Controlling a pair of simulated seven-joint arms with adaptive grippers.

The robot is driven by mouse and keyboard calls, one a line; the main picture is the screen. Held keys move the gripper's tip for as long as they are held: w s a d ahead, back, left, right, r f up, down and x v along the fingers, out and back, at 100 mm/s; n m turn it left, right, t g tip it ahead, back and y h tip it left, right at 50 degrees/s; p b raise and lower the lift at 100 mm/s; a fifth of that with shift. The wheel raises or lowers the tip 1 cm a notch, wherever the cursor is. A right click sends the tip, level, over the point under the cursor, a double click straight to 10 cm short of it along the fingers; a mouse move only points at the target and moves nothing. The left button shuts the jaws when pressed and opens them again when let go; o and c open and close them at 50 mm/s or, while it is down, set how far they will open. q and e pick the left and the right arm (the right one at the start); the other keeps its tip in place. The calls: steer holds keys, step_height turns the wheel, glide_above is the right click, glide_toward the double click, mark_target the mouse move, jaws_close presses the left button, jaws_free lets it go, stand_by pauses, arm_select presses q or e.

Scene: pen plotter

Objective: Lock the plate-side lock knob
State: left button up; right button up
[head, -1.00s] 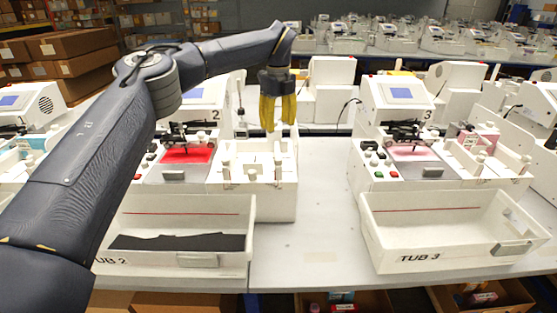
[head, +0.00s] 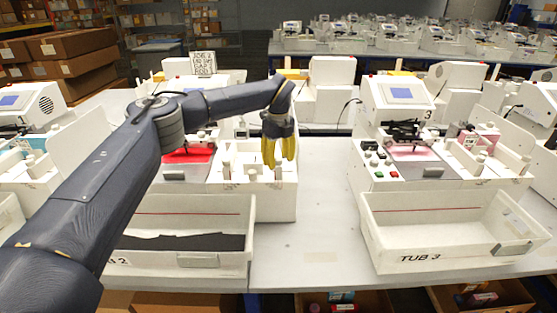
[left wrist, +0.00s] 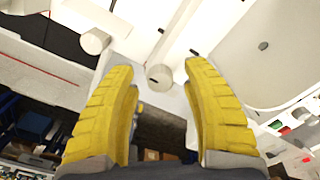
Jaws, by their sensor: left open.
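My left gripper (head: 278,165) is open and empty, with yellow fingers pointing down over the white box section to the right of the red plate (head: 188,155). A white knob (head: 278,174) stands just below the fingertips at that section's right front. In the left wrist view a white round knob (left wrist: 160,78) lies between and just beyond the open fingertips (left wrist: 158,75), apparently untouched. A second white knob (left wrist: 95,41) is to its left; in the head view another knob (head: 227,170) stands at the section's left front. I cannot tell which is the plate-side one or how they are turned.
Tub 2 (head: 215,262), holding dark material, stands in front of this machine. Tub 3 (head: 450,257) stands in front of the machine at right (head: 398,100). The bench between the tubs (head: 305,240) is clear.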

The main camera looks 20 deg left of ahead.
arm_select(q)
steer(key=shift+f, duration=0.1)
jaws_close()
stand_by(0.4)
steer(key=shift+m, duration=0.4)
stand_by(0.4)
steer(key=m, duration=0.3)
steer(key=shift+m, duration=0.3)
steer(key=m, duration=0.4)
steer(key=shift+m, duration=0.3)
steer(key=m, duration=0.4)
steer(key=shift+m, duration=2.4)
